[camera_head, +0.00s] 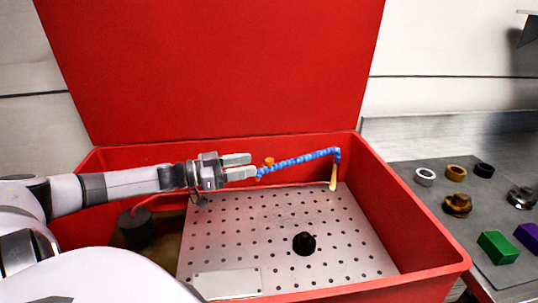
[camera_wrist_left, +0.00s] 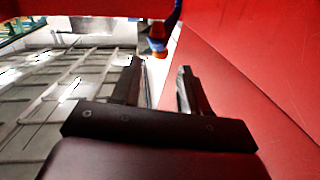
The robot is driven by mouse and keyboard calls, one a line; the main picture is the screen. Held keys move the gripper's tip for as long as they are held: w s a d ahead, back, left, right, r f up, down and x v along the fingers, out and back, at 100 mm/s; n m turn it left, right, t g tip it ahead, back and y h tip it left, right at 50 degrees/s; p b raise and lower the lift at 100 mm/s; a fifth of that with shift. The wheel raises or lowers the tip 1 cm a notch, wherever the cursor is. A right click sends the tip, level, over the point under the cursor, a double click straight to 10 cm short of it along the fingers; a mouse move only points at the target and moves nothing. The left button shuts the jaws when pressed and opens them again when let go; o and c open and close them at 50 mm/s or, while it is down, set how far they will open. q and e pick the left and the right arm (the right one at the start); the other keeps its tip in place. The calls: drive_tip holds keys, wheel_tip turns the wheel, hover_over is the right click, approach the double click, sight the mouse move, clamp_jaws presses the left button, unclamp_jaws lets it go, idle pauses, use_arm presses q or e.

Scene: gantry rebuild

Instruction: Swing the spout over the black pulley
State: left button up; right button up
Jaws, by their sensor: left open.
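The spout is a blue segmented hose (camera_head: 300,160) with a tan nozzle (camera_head: 333,178) hanging at its right end, over the back right of the perforated plate. An orange piece (camera_head: 269,162) sits near the hose's left end. The black pulley (camera_head: 304,243) stands on the plate, in front of and left of the nozzle. My left gripper (camera_head: 240,166) is open beside the hose's left end, its fingers pointing right. In the left wrist view, its open fingers (camera_wrist_left: 162,85) have nothing between them, with the blue and orange part (camera_wrist_left: 158,45) just beyond. My right gripper is not seen.
The red basin (camera_head: 420,272) surrounds the perforated plate (camera_head: 235,225), with its red lid (camera_head: 210,70) raised behind. A dark cylinder (camera_head: 136,226) stands at its left. A grey mat at right holds rings, a green block (camera_head: 498,247) and a purple block (camera_head: 528,236).

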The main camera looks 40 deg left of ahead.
sight(270, 159)
use_arm(q)
drive_tip(key=shift+w, duration=0.2)
drive_tip(key=shift+b+x, duration=0.35)
drive_tip(key=shift+x, duration=3.1)
drive_tip(key=shift+s, duration=0.1)
clamp_jaws()
